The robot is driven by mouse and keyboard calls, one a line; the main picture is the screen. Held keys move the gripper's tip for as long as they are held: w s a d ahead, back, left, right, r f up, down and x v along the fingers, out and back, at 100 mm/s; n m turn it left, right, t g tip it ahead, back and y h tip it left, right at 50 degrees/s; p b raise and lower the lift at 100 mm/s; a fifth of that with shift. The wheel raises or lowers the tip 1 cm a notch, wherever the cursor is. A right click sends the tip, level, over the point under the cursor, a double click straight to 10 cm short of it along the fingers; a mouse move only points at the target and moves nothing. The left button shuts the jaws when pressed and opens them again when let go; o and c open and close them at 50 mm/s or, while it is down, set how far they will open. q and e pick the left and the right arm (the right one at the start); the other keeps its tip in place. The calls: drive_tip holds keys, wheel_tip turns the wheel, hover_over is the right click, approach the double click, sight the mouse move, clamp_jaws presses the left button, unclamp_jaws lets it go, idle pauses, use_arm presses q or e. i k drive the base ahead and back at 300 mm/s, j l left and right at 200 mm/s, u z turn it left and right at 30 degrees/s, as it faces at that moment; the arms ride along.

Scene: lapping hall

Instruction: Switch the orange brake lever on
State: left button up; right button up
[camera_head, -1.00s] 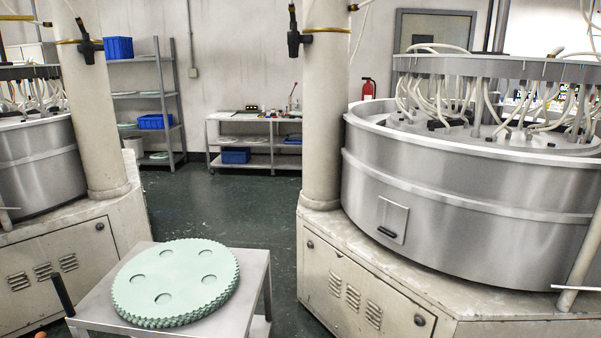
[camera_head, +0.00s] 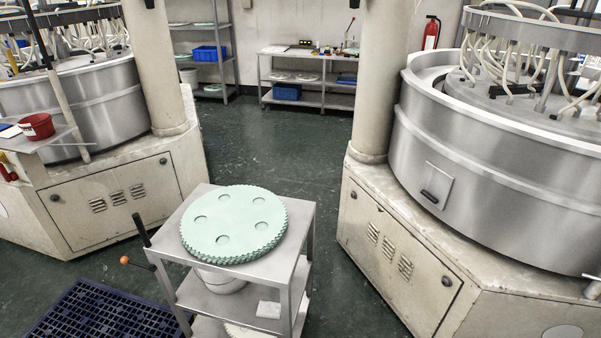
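The orange brake lever (camera_head: 126,261) shows as an orange ball knob on a thin dark rod at the left side of the metal cart (camera_head: 308,216). The rod runs from the knob toward the cart's left legs, below a black handle (camera_head: 141,230). The rod's far end is hard to make out. A stack of green toothed discs (camera_head: 234,224) lies on the cart's top. Neither of my grippers is in view.
A dark blue slatted pallet (camera_head: 95,312) lies on the floor left of the cart. Lapping machines stand left (camera_head: 75,110) and right (camera_head: 480,165) on beige bases. Green floor (camera_head: 270,140) is clear behind the cart. Shelves and a bench (camera_head: 335,100) stand at the back.

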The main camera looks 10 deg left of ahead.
sight(124, 260)
drive_tip(key=u, duration=1.55)
